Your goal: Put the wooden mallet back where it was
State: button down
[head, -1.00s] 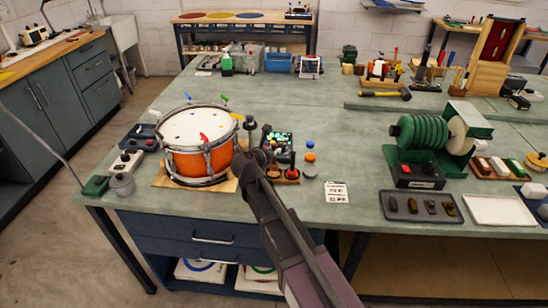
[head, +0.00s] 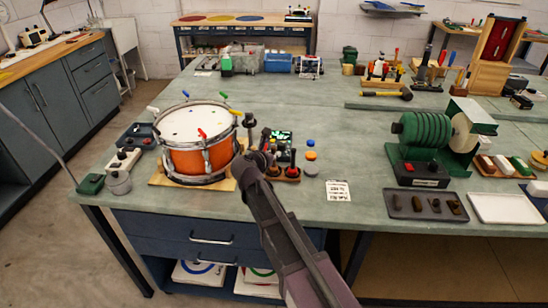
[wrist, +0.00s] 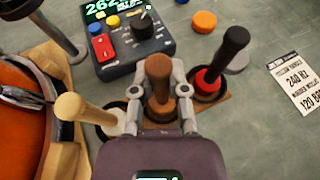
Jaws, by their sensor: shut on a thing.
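The wooden mallet (wrist: 159,75) has a brown handle that stands up from the middle place of a small brown rack (wrist: 219,108) in the wrist view. My gripper (wrist: 158,92) is closed around this handle, with one finger on each side. The mallet's lower end is hidden by the fingers and the rack, so I cannot tell whether it is fully seated. A cream-handled mallet (wrist: 85,112) stands to its left, and a black-handled one with a red collar (wrist: 228,58) to its right.
The orange drum (head: 202,160) is close on the left. A control box with a green display (wrist: 137,40) is just behind the rack. Orange (wrist: 204,21) and grey discs and a printed card (wrist: 297,85) lie to the right.

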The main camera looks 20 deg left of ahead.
jog(key=shift+f, duration=0.2)
jog(key=c, duration=0.6)
grip_release()
jog(key=shift+c, duration=0.2)
jog(key=shift+r, duration=0.25)
jog(key=shift+s+r, duration=0.1)
jog(key=shift+s, duration=0.15)
jog(key=p+v, duration=0.4)
jog(key=v, duration=0.7)
jog(key=shift+s+p, duration=0.2)
jog(key=shift+p, duration=0.1)
